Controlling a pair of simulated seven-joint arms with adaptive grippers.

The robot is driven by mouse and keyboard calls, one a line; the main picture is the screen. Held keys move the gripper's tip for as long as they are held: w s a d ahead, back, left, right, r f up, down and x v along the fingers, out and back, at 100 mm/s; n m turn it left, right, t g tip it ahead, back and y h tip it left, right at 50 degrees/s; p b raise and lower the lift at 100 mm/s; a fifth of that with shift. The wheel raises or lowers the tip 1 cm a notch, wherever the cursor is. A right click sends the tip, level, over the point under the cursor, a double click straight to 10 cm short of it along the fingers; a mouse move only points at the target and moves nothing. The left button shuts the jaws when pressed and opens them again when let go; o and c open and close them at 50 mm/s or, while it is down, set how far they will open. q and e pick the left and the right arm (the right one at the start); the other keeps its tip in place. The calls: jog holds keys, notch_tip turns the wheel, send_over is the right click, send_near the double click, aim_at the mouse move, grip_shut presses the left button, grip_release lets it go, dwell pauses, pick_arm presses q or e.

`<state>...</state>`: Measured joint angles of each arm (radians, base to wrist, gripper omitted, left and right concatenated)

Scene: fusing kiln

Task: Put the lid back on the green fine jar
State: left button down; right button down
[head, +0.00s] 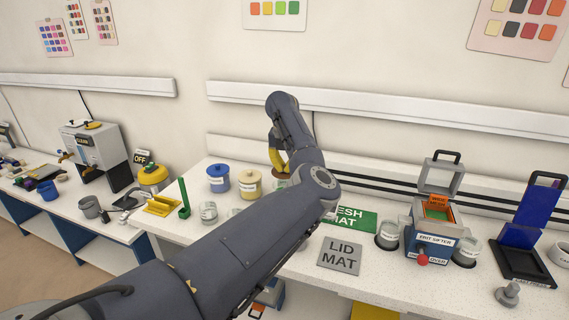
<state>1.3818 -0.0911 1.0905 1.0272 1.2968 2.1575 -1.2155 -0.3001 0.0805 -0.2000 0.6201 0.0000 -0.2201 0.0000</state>
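My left arm reaches in from the lower left, bends, and comes down at its far end to the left gripper (280,169). The gripper is small, dark and yellow, and partly hidden behind my forearm. It is over the back of the worktop, right of a yellow lidded jar (250,184). A small brownish rim (282,178) shows just under it; I cannot tell whether it is touched or held. No green jar can be made out; my arm covers much of the worktop there. The grey lid mat (340,256) looks bare. My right gripper is not in view.
A blue lidded jar (218,179) and a clear glass jar (208,212) stand left of my arm. A green mat (357,220) lies behind the lid mat. The frit sifter (432,242) stands between clear jars (387,236) (467,252). A dark blue stand (519,236) is far right.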

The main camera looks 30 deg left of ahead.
pick_arm(q)
jog(key=shift+f, duration=2)
jog(key=shift+f, duration=0.25)
dwell(0.8)
jog(key=c, duration=0.9)
grip_release()
jog(key=shift+c, duration=0.2)
jog(key=shift+r, duration=0.15)
jog(key=shift+r, duration=3.35)
jog(key=shift+o, duration=0.2)
grip_shut()
